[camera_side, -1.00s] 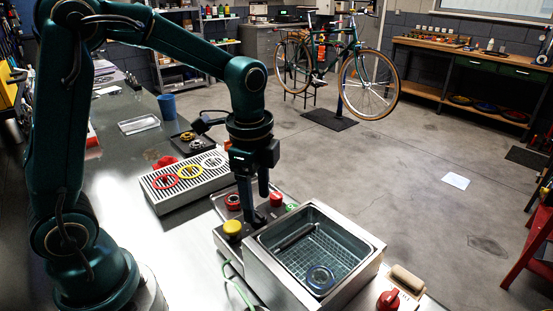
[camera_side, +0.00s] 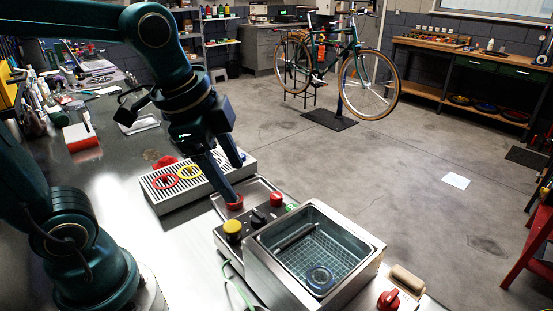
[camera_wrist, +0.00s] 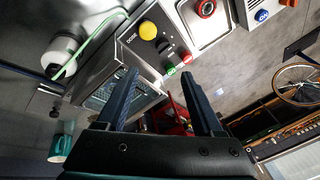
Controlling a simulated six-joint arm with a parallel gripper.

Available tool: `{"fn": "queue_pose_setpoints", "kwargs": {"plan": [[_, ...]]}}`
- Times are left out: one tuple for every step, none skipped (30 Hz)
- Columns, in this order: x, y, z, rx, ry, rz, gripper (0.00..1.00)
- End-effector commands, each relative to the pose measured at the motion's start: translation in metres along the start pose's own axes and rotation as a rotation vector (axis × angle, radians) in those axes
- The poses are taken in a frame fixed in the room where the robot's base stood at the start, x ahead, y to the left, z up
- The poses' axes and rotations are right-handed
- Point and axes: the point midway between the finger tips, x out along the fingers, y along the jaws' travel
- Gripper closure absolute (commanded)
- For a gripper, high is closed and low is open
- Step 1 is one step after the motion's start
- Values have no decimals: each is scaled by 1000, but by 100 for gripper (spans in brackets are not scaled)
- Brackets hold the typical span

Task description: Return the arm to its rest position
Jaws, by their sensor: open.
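My gripper (camera_side: 236,180) is open and empty, raised above the bench beside the control panel in the side view. Its two fingers (camera_wrist: 160,100) also show spread apart in the wrist view, with nothing between them. The metal basin (camera_side: 318,250) holds a wire basket and a round blue-grey part (camera_side: 320,279). The control panel has a yellow button (camera_side: 232,227), a black knob (camera_side: 258,218) and a red button (camera_side: 276,199).
A slotted drain rack (camera_side: 165,201) with red and yellow rings lies behind the gripper. A red knob (camera_side: 388,299) and a tan-handled item (camera_side: 408,279) sit right of the basin.

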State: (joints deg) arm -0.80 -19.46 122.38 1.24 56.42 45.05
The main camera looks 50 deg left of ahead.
Motion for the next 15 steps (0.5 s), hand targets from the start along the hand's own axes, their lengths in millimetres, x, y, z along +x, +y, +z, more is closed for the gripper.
{"fn": "queue_pose_setpoints", "kwargs": {"plan": [[-7, 7, 6, -72, 31, -24, 31], [-10, 11, 9, -119, 46, -34, 31], [-12, 17, 13, -186, 66, -45, 31], [-13, 21, 16, -237, 80, -51, 31], [-14, 25, 19, -289, 93, -55, 31], [-14, 30, 23, -359, 110, -59, 31], [-14, 34, 26, -414, 122, -60, 31], [-13, 37, 29, -467, 131, -59, 31], [-11, 41, 32, -534, 138, -55, 31], [-10, 44, 34, -578, 140, -51, 31], [-8, 46, 36, -618, 139, -46, 31], [-5, 48, 38, -665, 135, -40, 31], [-4, 49, 39, -695, 130, -35, 31], [-3, 49, 39, -721, 128, -32, 31], [-3, 49, 39, -748, 130, -30, 31]]}}
